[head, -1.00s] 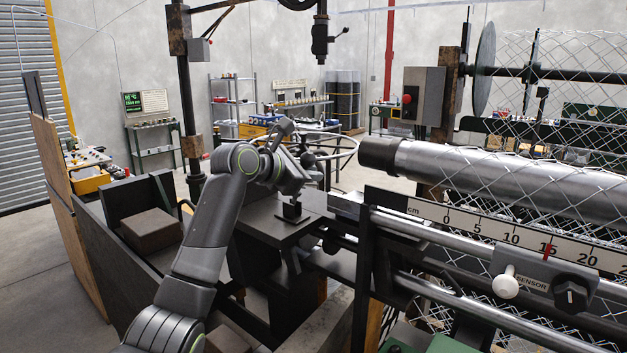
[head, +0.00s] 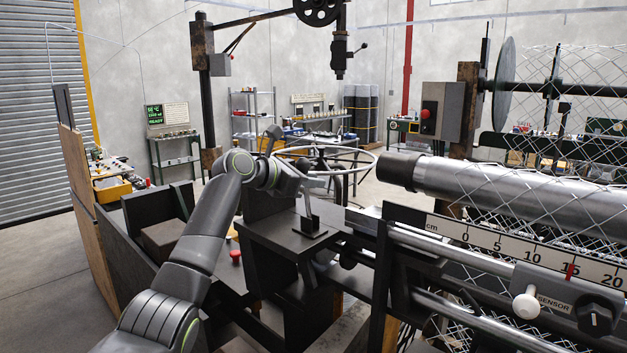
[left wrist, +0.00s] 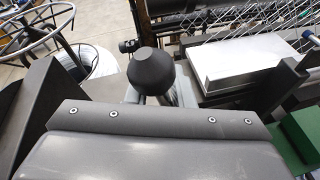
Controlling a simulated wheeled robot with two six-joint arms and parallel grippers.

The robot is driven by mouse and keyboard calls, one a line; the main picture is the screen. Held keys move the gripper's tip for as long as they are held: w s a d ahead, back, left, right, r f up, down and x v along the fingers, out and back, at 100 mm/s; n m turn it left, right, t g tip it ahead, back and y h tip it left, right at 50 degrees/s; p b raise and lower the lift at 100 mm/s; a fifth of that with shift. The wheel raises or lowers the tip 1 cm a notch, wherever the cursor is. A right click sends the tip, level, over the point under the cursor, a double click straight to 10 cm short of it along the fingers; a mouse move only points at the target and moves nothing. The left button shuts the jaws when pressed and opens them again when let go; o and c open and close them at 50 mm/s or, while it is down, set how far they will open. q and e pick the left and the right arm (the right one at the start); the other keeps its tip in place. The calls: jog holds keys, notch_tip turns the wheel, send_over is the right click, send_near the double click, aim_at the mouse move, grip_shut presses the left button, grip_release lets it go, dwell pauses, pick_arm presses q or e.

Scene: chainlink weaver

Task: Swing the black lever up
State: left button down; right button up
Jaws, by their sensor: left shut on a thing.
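The black lever (head: 308,208) stands on a dark square base on the black bench in the middle of the head view. Its thin shaft rises from the base, leaning slightly left. My left gripper (head: 302,184) is at the lever's upper end and shut on it. In the left wrist view a round black knob (left wrist: 152,70) stands just beyond the grey gripper body, with a shiny shaft beside it; the fingertips are hidden there. My right gripper is not in view.
A large steel roller (head: 500,190) wrapped in chain-link mesh lies to the right, above a cm scale (head: 500,246). A pale ring-shaped wheel (head: 350,160) is behind my gripper. A red button (head: 235,256) sits left of the lever's bench. Open floor lies at the far left.

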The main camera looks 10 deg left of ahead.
pick_arm(q)
jog(key=shift+w+a+r, duration=0.15)
jog(key=shift+a+r, duration=0.2)
jog(key=shift+r, duration=0.35)
jog(key=c, duration=1.5)
grip_release()
jog(key=shift+w, duration=0.1)
jog(key=shift+o, duration=0.3)
jog(key=shift+w+a+f, duration=0.35)
jog(key=shift+a+f, duration=0.15)
jog(key=shift+f, duration=0.05)
jog(key=a+f+v, duration=0.1)
jog(key=v, duration=1.8)
jog(key=shift+a, duration=0.3)
jog(key=shift+f, duration=0.2)
